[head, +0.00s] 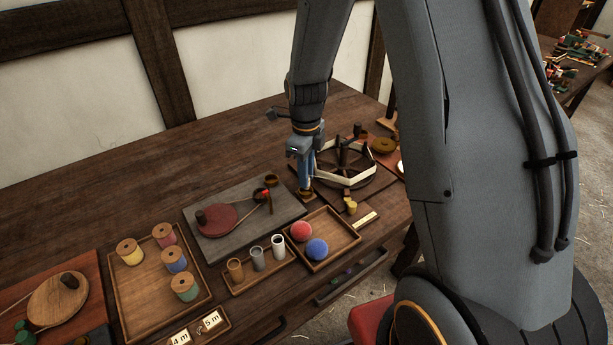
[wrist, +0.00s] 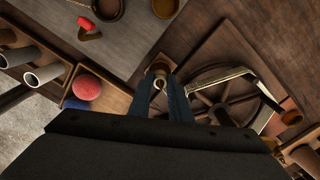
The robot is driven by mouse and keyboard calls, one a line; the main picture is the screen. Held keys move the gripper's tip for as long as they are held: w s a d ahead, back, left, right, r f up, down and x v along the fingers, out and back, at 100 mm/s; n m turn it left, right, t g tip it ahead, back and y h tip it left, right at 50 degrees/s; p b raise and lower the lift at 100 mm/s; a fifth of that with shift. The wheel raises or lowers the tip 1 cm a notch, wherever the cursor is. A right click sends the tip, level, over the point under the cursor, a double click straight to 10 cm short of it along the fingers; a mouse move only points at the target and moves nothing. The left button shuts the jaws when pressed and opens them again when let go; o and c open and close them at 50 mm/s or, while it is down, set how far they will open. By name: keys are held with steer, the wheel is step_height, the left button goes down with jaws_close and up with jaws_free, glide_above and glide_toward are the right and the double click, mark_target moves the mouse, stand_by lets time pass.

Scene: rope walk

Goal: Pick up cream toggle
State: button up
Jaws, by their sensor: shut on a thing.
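My gripper (head: 305,186) points down between the grey board and the spoked wheel. In the wrist view its two fingers (wrist: 167,88) are closed on a small pale piece, the cream toggle (wrist: 159,84). The toggle shows only in part between the fingertips. A small wooden holder (wrist: 161,66) with a round top is right at the fingertips. I cannot tell whether the toggle still touches it. In the head view the toggle is mostly hidden by the fingers.
The spoked wheel (head: 343,163) with a cream band stands close to the right of my gripper. A tray with a red ball (head: 301,231) and a blue ball (head: 317,249) is in front. A grey board (head: 237,233) with a red disc lies to the left. A yellow piece (head: 351,207) stands nearby.

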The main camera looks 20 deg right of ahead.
steer(key=shift+r+p, duration=1.9)
steer(key=shift+r, duration=1)
